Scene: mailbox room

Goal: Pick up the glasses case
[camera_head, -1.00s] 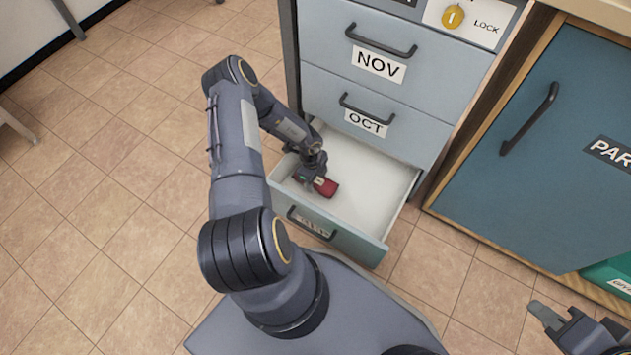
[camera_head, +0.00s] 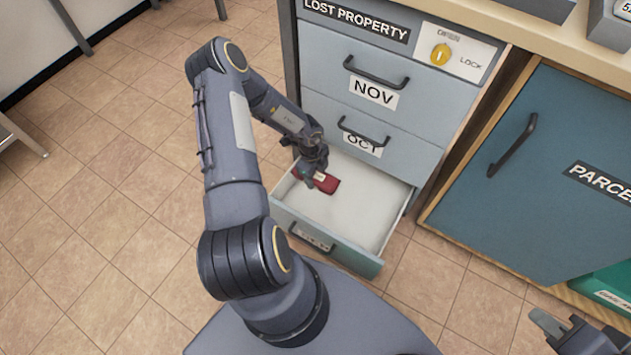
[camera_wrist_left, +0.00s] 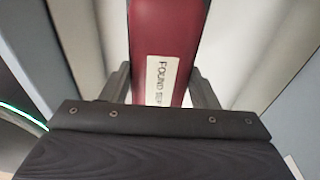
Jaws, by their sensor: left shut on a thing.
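The glasses case (camera_head: 328,183) is dark red and lies inside the open bottom drawer (camera_head: 352,210), near its left side. My left gripper (camera_head: 309,178) reaches down into the drawer and is shut on the case, hiding part of it. In the left wrist view the case (camera_wrist_left: 163,40) sits between the two fingers (camera_wrist_left: 160,88), with a white label reading "FOUND SEP". I cannot tell whether the case touches the drawer floor. My right gripper (camera_head: 568,330) is partly in view at the lower right corner, away from the drawer; its opening is unclear.
Closed drawers marked NOV (camera_head: 374,92) and OCT (camera_head: 363,142) stand above the open drawer. A teal parcel cabinet door (camera_head: 545,180) is to the right, with a green item (camera_head: 610,283) below.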

